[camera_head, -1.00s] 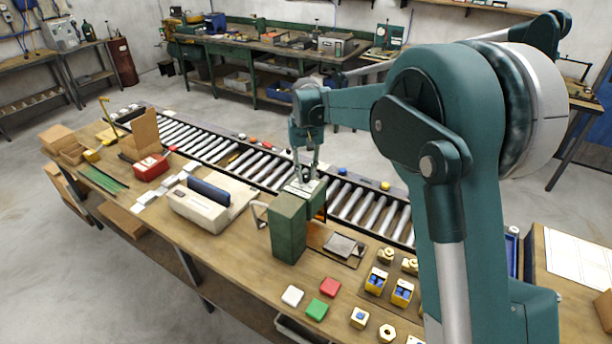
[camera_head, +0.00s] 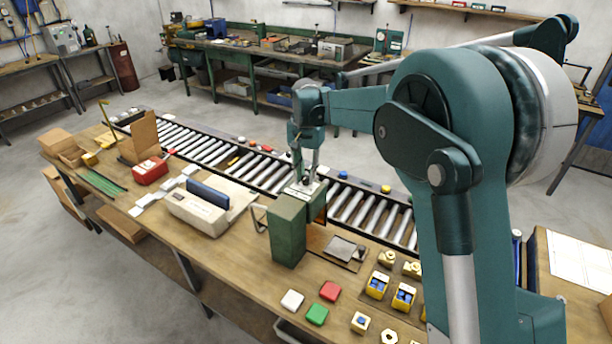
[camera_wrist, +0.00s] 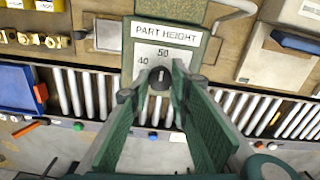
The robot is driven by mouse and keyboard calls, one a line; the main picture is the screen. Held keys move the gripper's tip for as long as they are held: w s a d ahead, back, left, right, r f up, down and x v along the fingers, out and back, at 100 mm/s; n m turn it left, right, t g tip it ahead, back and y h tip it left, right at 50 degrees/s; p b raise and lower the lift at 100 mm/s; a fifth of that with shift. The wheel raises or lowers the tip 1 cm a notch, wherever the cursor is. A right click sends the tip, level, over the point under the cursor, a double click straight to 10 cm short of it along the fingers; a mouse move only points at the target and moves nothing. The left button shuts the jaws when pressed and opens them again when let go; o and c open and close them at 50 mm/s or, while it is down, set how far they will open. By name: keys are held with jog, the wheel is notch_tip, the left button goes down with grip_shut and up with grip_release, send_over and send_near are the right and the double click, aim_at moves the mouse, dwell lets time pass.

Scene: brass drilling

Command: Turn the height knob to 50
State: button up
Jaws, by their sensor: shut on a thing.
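The height knob (camera_wrist: 160,79) is a small black dial with a white pointer mark, on a white plate (camera_wrist: 165,33) labelled "PART HEIGHT". In the wrist view, the numbers 40 and 50 show above it, and the white mark points up, roughly toward 50. Any numbers to the right are hidden by a finger. The plate sits on top of a green box-shaped machine (camera_head: 290,230). My gripper (camera_wrist: 157,86) comes down from above, with its green fingers on both sides of the knob, shut on it. In the head view, the knob is hidden by my gripper (camera_head: 308,184).
A roller conveyor (camera_head: 350,203) runs behind the machine. A beige device with a dark blue panel (camera_head: 208,193) stands to its left. Red, white and green blocks (camera_head: 317,314) and yellow parts (camera_head: 376,286) lie in front and to the right. A bent handle (camera_head: 258,217) sticks out on the machine's left.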

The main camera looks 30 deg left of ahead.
aim_at(306, 177)
jog(key=o, duration=0.9)
jog(key=shift+r, duration=0.1)
jog(key=shift+r, duration=5.95)
